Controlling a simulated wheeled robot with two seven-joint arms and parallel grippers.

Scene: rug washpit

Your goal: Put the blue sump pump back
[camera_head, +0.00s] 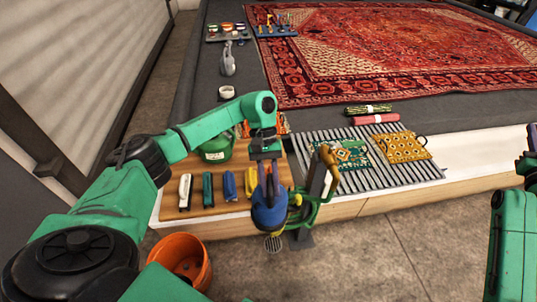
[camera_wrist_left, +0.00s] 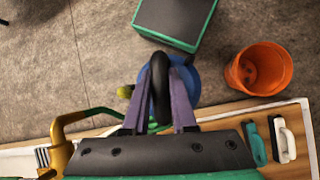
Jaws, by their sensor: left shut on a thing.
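The blue sump pump (camera_head: 269,216) hangs from my left gripper (camera_head: 266,177) at the front edge of the bench in the head view. In the left wrist view, the purple fingers of my left gripper (camera_wrist_left: 161,100) are shut around the pump's black loop handle, and the blue body (camera_wrist_left: 188,84) shows behind them, above the floor. A yellow-green fitting sticks out at the pump's side. A green hose lies close beside the pump; I cannot tell if it is joined to it. My right gripper (camera_head: 533,140) is only partly in view at the right edge; its jaws are not clear.
An orange bucket (camera_head: 181,258) stands on the floor below the bench's left end. Several brushes lie on the wooden board (camera_head: 210,205), with a green container (camera_head: 217,148) behind. A grey ribbed mat (camera_head: 372,178) holds patterned pieces to the right. A red rug (camera_head: 390,50) lies farther back.

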